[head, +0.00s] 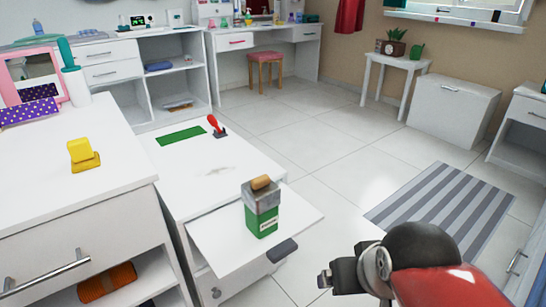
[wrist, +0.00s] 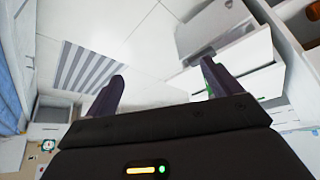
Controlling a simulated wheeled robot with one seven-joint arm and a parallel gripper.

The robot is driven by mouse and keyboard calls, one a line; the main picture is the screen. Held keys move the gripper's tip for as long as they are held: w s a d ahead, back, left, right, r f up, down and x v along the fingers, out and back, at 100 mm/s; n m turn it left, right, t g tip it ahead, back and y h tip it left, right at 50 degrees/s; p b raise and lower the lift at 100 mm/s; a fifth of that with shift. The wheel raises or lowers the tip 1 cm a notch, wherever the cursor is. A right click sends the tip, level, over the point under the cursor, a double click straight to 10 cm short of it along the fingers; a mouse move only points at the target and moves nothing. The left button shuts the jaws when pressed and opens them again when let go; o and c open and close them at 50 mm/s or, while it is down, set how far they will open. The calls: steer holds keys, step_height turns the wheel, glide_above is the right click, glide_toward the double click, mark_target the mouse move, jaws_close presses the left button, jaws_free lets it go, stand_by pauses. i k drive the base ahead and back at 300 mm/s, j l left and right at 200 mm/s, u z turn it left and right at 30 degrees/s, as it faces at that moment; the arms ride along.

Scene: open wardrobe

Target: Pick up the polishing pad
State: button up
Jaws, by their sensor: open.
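A yellow block on a flat, darker yellow base, which looks like the polishing pad (head: 84,156), sits on the white counter at the left of the head view; no label confirms it. My gripper (head: 324,279) is at the lower right of the head view, far to the right of the pad and beyond the pull-out board. In the wrist view my gripper (wrist: 162,76) has its two dark fingers spread with nothing between them. I cannot make out the pad in the wrist view.
A green tin (head: 262,222) with a tan top stands on the pull-out board (head: 215,240), between pad and gripper. A red-handled tool (head: 216,126) and green mat (head: 181,135) lie on the low cabinet. The floor around the striped rug (head: 440,210) is clear.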

mark_target(83, 158)
steer(key=u, duration=1.55)
